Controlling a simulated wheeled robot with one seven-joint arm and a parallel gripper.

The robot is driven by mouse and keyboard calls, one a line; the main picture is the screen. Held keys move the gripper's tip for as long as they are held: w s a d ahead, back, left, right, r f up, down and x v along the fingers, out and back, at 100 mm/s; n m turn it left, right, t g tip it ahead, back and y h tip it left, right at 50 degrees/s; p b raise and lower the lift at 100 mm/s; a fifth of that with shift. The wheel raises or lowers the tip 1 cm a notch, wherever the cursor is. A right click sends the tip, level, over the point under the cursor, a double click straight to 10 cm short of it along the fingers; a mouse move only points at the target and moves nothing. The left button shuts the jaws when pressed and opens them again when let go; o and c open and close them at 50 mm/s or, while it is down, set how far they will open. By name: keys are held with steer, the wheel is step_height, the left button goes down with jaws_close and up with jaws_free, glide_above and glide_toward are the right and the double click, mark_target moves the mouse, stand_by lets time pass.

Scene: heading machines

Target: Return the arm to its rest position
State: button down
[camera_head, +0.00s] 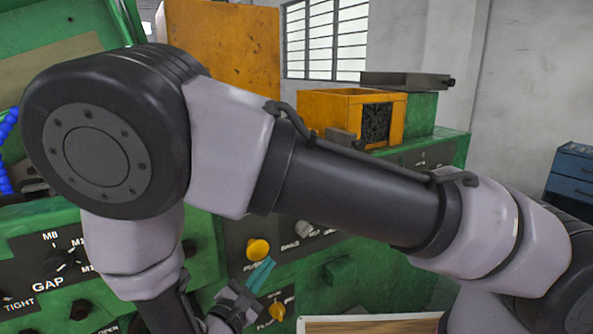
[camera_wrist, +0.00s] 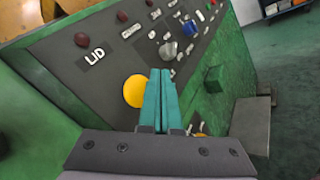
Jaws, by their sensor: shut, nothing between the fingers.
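My gripper (camera_head: 262,274) shows at the bottom of the head view, with teal fingers in front of the green machine (camera_head: 370,278). In the wrist view my gripper (camera_wrist: 160,72) has its two teal fingers side by side, shut with nothing between them. Beside the fingertips is a yellow round button (camera_wrist: 135,91) on the dark control panel (camera_wrist: 120,55). In the head view the yellow button (camera_head: 257,249) is just above the fingers. I cannot tell whether the fingers touch the panel. My arm crosses the head view, bent at a large elbow joint.
The panel carries a LID label (camera_wrist: 95,57), red buttons and a grey knob (camera_wrist: 168,50). An orange box (camera_head: 350,112) sits on the machine. A blue cabinet (camera_head: 574,176) stands at the far right. Open floor (camera_wrist: 284,75) lies right of the machine.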

steer(key=w+d+r+m+g, duration=0.3)
steer(key=d+r+m+g, duration=0.5)
steer(key=d, duration=0.2)
steer(key=w+d+r+m+g, duration=0.3)
steer(key=d+r+m+g, duration=0.45)
steer(key=d, duration=0.25)
steer(key=s+d+r+m+t+y, duration=0.2)
steer(key=d+r+m+y, duration=0.2)
steer(key=r, duration=0.5)
steer(key=s+d+r+m+t+y, duration=0.3)
steer(key=d+r+m+y, duration=0.2)
steer(key=d+r+m, duration=0.2)
step_height(320, 180, up, 2)
steer(key=shift+d+r+m+t+y, duration=0.15)
steer(key=shift+d+m+t+y, duration=0.2)
steer(key=shift+m, duration=0.1)
stand_by(0.4)
